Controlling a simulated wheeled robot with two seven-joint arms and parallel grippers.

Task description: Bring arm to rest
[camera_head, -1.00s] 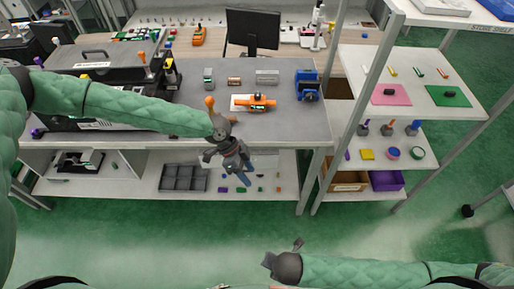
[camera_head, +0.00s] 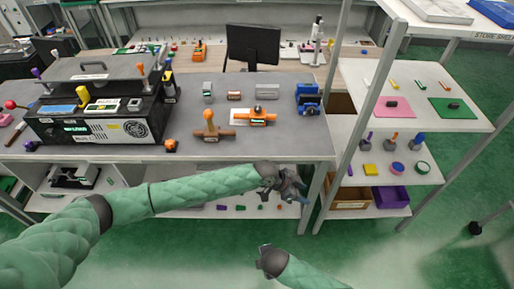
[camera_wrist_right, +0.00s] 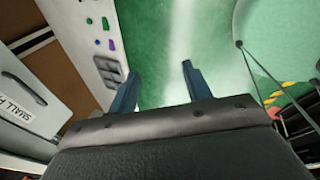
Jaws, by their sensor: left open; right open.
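My left arm reaches in low from the left in the head view. Its gripper (camera_head: 292,187) is in front of the bench's front edge, above the lower shelf, holding nothing; its fingers are small there. My right gripper is open and empty in the right wrist view (camera_wrist_right: 160,85), its two blue fingers apart over green floor. In the head view only the dark end of my right arm (camera_head: 270,261) shows clearly, low in the middle. On the bench stands an orange-handled lever fixture (camera_head: 209,125) with a brown crosspiece, clear of both grippers.
The grey bench top (camera_head: 280,150) has an orange device (camera_head: 258,117), a blue device (camera_head: 308,98) and a black case (camera_head: 100,120). A shelf rack with a metal post (camera_head: 378,100) stands right. Green floor (camera_head: 400,255) is open in front.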

